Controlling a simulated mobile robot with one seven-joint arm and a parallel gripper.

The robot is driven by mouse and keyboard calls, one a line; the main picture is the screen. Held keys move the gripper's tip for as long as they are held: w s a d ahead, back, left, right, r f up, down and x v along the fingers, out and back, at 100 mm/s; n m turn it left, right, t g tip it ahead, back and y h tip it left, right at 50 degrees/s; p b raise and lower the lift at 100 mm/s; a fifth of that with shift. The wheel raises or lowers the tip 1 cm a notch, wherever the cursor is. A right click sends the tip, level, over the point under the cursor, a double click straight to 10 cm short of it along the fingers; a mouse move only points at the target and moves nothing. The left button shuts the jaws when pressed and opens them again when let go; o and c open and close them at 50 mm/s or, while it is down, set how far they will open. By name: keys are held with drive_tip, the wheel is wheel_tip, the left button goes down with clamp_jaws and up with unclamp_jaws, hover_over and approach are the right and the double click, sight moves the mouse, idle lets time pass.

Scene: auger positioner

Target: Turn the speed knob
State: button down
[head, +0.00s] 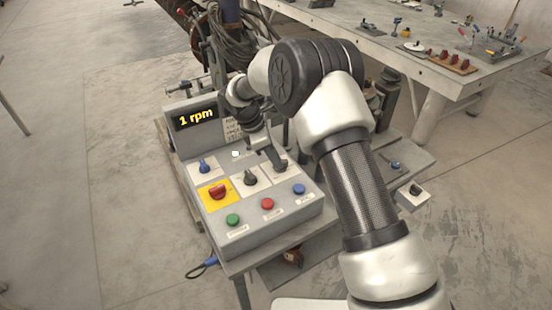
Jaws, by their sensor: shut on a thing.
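The grey control panel (285,213) stands on a metal table, with a display (195,117) that reads "1 rpm" in yellow. A blue knob (203,166) is at the upper left. A red knob (217,192) sits on a yellow plate. The small labels are too small to read.
Green (233,219), red (267,203) and blue (299,189) buttons line the panel's front. A small box with a black knob (415,189) is at the right. A workbench (440,70) with tools stands behind. The floor at left is clear.

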drive_tip(key=m+g, duration=0.1)
drive_tip(key=m, duration=0.3)
drive_tip(key=shift+w+a+m+g, duration=0.1)
drive_tip(key=shift+w+m+g, duration=0.2)
drive_tip(key=shift+w+g, duration=0.1)
drive_tip(key=shift+w+m+g, duration=0.2)
drive_tip(key=shift+m+g, duration=0.5)
drive_tip(key=shift+m, duration=1.2)
drive_tip(key=shift+y, duration=0.3)
drive_tip(key=c, duration=1.8)
unclamp_jaws()
drive_tip(key=shift+o, duration=0.2)
drive_tip(key=v, duration=0.7)
drive_tip(key=shift+r, duration=0.2)
drive_tip(key=shift+w, duration=0.1)
